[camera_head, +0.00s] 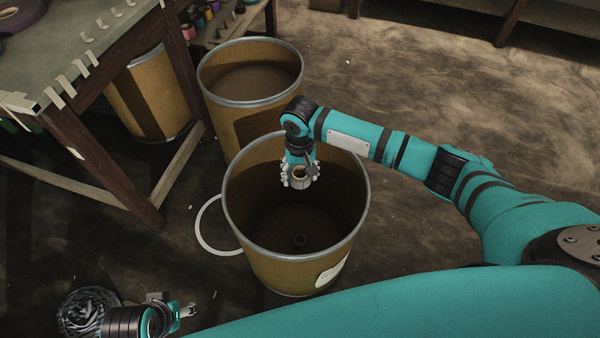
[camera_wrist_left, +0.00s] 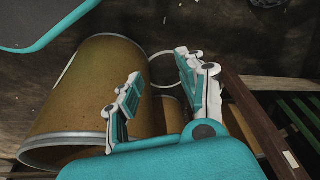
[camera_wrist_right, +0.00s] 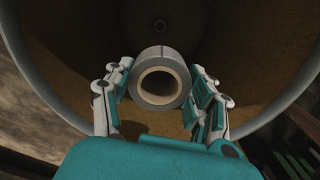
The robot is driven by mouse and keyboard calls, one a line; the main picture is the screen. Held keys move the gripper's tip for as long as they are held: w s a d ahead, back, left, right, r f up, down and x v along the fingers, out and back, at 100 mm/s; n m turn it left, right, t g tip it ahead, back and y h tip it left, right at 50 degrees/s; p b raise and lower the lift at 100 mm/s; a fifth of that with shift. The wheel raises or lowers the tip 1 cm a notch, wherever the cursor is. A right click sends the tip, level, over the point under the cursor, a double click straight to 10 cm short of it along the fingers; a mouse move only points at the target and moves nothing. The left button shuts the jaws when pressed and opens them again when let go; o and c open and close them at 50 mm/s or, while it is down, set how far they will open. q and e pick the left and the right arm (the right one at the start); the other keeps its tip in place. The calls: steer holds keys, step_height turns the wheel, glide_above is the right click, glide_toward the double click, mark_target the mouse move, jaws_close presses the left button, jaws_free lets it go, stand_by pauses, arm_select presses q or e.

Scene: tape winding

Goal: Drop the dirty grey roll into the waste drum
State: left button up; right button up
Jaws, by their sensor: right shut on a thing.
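The grey roll (camera_wrist_right: 161,54) has a tan core and is held between the fingers of my right gripper (camera_wrist_right: 160,86) in the right wrist view. In the head view this gripper (camera_head: 300,180) points down inside the mouth of the front tan drum (camera_head: 255,255), below its rim, and the roll (camera_head: 299,173) shows small between the fingers. A small dark round thing (camera_head: 299,240) lies on the drum's floor, beneath the roll. My left gripper (camera_wrist_left: 162,80) is open and empty; in the head view it (camera_head: 188,311) is low at the left, outside the drum.
A second tan drum (camera_head: 250,104) stands directly behind, and another (camera_head: 150,95) is under the workbench (camera_head: 100,55) at left. A white ring (camera_head: 204,232) lies on the floor beside the front drum. A dark crumpled bundle (camera_head: 75,309) is at lower left. Floor at right is open.

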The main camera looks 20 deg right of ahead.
mark_target(300, 172)
arm_select(q)
steer(key=shift+b+v, duration=0.3)
steer(key=shift+v, duration=1.4)
arm_select(e)
steer(key=shift+f, duration=0.35)
steer(key=o, duration=1.2)
step_height(300, 172, up, 12)
